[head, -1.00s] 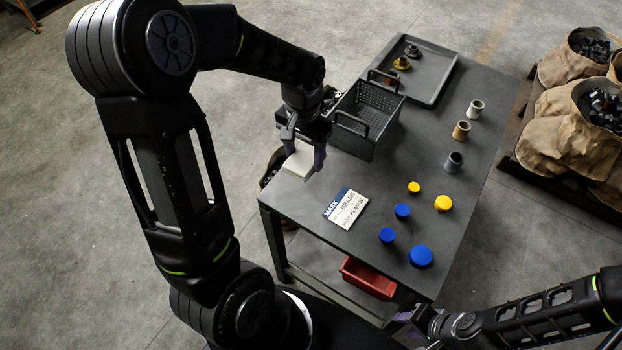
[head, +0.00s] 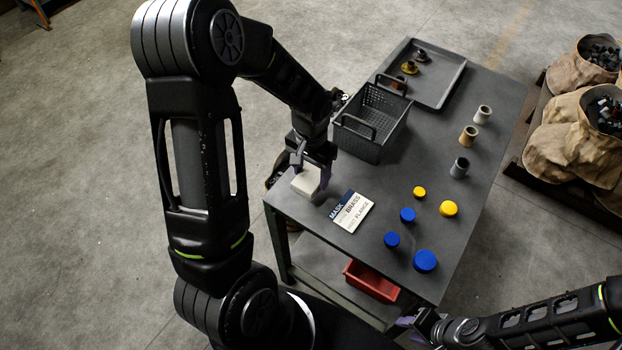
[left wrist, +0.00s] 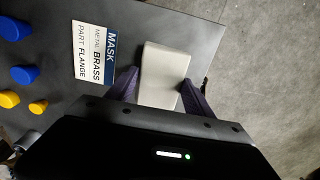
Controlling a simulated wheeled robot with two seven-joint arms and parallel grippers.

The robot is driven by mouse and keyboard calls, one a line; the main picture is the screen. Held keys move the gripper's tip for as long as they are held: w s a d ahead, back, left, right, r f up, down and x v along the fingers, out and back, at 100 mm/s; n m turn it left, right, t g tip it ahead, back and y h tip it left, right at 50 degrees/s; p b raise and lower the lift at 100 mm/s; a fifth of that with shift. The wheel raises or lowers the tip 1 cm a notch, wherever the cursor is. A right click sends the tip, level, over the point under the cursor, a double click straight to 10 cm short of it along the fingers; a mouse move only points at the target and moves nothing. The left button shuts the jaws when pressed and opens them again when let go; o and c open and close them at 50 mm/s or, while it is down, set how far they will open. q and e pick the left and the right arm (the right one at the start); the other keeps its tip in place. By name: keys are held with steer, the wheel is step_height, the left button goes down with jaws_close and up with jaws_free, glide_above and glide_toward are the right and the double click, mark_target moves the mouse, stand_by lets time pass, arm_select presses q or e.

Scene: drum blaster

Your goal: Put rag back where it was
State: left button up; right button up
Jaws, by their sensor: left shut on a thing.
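The rag (head: 307,181) is a pale, folded block at the table's left corner, beside the sign card. It also shows in the left wrist view (left wrist: 162,75) between two purple fingertips. My left gripper (head: 311,176) is shut on the rag, pointing down over the table corner. I cannot tell whether the rag's underside touches the table. My right gripper (head: 408,322) is low at the table's front edge, apart from the rag; its fingers are too small and dark to read.
A card (head: 351,211) reading MASK, BRASS, FLANGE lies right of the rag. A black basket (head: 371,143) stands behind it. Blue caps (head: 425,261), yellow caps (head: 448,208) and several cups (head: 469,136) stand to the right. A tray (head: 440,85) with flanges is at the back.

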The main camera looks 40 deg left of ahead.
mark_target(311, 177)
arm_select(q)
steer(key=shift+f, duration=1.55)
steer(key=shift+f, duration=0.2)
steer(key=o, duration=1.2)
steer(key=shift+r, duration=0.1)
step_height(311, 177, up, 12)
steer(key=shift+r, duration=0.15)
